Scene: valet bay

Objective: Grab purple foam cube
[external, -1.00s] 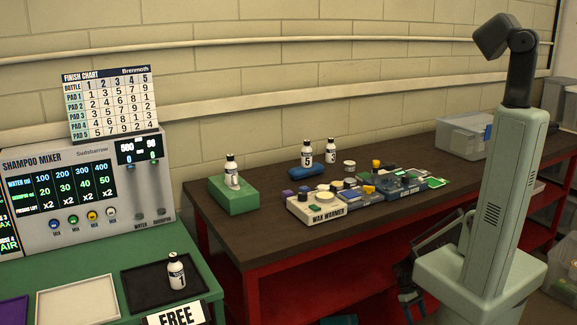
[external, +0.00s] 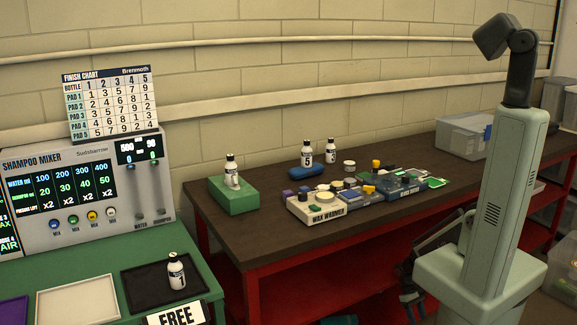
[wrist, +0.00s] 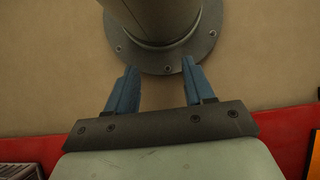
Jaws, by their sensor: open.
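A small purple block (external: 287,193), possibly the purple foam cube, sits at the left end of the cluster on the dark bench, by the wax warmer (external: 322,212). It is too small to identify surely. My gripper (wrist: 158,80) is open in the wrist view, its two blue fingers apart with nothing between them. In the external view my gripper (external: 411,300) hangs low near my base, in front of the bench and below its top, well away from the purple block. No purple cube shows in the wrist view.
A green block (external: 233,196) with a bottle, a blue pad (external: 308,172) and more bottles stand near the cluster. A clear bin (external: 464,136) is at the bench's far end. The dark bench top (external: 275,245) is bare along its front. The red frame lies below.

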